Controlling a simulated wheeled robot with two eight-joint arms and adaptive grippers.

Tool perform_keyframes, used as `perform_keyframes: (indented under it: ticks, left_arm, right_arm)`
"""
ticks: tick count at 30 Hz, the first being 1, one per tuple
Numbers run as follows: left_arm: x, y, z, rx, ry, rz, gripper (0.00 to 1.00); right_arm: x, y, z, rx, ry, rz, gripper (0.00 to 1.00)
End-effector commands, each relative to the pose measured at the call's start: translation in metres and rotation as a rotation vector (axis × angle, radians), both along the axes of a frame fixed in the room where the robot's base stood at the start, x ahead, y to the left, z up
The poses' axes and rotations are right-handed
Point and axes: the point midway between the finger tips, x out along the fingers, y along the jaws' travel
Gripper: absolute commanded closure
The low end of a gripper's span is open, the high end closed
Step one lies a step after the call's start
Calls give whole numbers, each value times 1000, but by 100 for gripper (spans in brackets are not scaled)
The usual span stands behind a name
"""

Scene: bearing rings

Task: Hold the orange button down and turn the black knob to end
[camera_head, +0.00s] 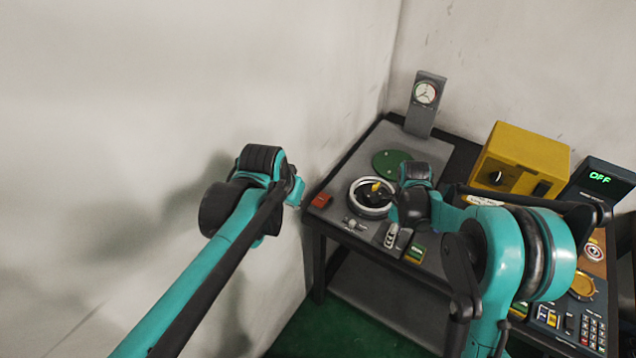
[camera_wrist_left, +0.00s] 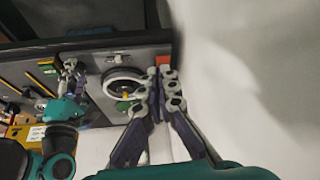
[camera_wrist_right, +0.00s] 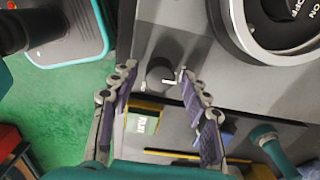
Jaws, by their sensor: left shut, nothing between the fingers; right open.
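The orange-red button (camera_head: 321,200) is at the left front corner of the grey panel. In the left wrist view the button (camera_wrist_left: 163,60) is just beyond the tips of my left gripper (camera_wrist_left: 160,74), which is shut and empty. I cannot tell whether the tips touch it. A black knob (camera_wrist_right: 158,77) with a white pointer mark shows between the spread fingers of my right gripper (camera_wrist_right: 158,70), which is open. The knob stands close to the right finger, and I cannot tell whether they touch. My right arm hides much of that area in the head view.
A white-ringed dial (camera_head: 357,205) sits between the two grippers, with a green disc (camera_head: 391,163) behind it. A gauge (camera_head: 426,94) stands at the back. A green and yellow RUN label (camera_wrist_right: 143,122) lies near the knob. A yellow box (camera_head: 535,155) stands to the right.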

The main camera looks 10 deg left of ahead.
Motion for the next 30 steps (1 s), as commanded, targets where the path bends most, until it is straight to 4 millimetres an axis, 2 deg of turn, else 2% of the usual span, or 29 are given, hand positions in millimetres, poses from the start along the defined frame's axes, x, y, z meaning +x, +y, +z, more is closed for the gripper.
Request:
perform_keyframes:
  ticks: [1,5,9,15,21,30]
  left_arm:
    - [17,-2,-3,3,15,-16,100]
    - [53,-6,-15,9,60,-58,100]
    - [92,-11,-35,16,105,-107,100]
    - [136,-18,-71,20,162,-169,100]
    - [158,-21,-96,22,195,-206,100]
    - [162,-22,-130,23,204,-216,100]
  right_arm:
    - [0,0,0,0,0,0,53]
    - [0,0,0,0,0,0,53]
    - [0,0,0,0,0,0,53]
    - [0,0,0,0,0,0,53]
    - [0,0,0,0,0,0,53]
    - [0,0,0,0,0,0,53]
